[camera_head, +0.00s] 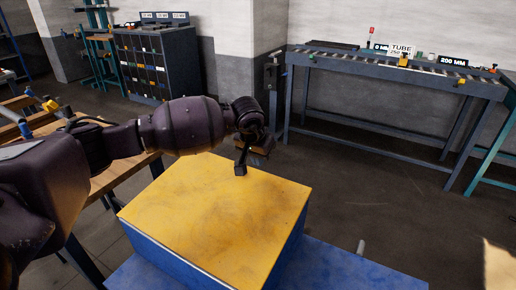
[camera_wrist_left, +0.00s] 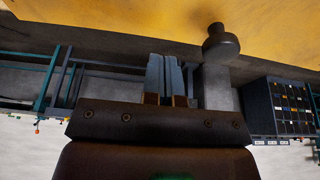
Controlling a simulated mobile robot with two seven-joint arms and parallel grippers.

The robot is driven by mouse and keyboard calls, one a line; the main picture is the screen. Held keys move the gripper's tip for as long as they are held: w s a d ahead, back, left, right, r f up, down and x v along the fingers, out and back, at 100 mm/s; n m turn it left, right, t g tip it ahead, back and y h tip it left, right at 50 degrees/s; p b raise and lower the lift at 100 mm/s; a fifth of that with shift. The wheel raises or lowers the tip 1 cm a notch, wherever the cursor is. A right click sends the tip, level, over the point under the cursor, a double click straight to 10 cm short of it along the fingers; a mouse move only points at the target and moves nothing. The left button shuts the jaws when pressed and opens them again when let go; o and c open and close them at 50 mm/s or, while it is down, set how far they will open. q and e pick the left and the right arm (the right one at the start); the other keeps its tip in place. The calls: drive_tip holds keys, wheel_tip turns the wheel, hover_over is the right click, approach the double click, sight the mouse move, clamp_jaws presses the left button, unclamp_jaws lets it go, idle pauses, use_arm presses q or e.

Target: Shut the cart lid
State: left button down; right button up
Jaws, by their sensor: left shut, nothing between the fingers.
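The yellow cart lid (camera_head: 225,212) lies about flat over the blue cart body (camera_head: 172,257). A thin pale line runs along its near left edge; I cannot tell whether a small gap is there. My left gripper (camera_head: 240,168) is at the lid's far edge, fingers pointing down, shut and empty. I cannot tell whether the fingertips touch the lid. In the left wrist view the shut fingers (camera_wrist_left: 165,76) point toward the lid's yellow surface (camera_wrist_left: 130,18). A dark round knob (camera_wrist_left: 220,42) shows beside them. My right gripper is not in view.
A blue surface (camera_head: 345,270) extends low around the cart. A wooden workbench (camera_head: 125,180) stands close on the left, under my left arm. A roller conveyor table (camera_head: 395,72) stands along the back wall, and a dark cabinet (camera_head: 158,65) at the back left. Floor on the right is mostly clear.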

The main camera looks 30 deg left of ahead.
sight(259, 173)
use_arm(q)
drive_tip(key=shift+w+f, duration=0.1)
drive_tip(key=shift+f, duration=1.4)
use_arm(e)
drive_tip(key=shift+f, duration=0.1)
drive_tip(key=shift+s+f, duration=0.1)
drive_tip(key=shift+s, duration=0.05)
use_arm(q)
drive_tip(key=shift+f+b, duration=0.45)
drive_tip(key=shift+f, duration=0.05)
drive_tip(key=f, duration=0.1)
drive_tip(key=f+g+b, duration=0.1)
drive_tip(key=shift+w+f, duration=0.2)
drive_tip(key=shift+f, duration=0.15)
drive_tip(key=shift+r, duration=0.6)
drive_tip(key=p+v, duration=0.2)
drive_tip(key=v, duration=0.7)
drive_tip(key=shift+r, duration=0.45)
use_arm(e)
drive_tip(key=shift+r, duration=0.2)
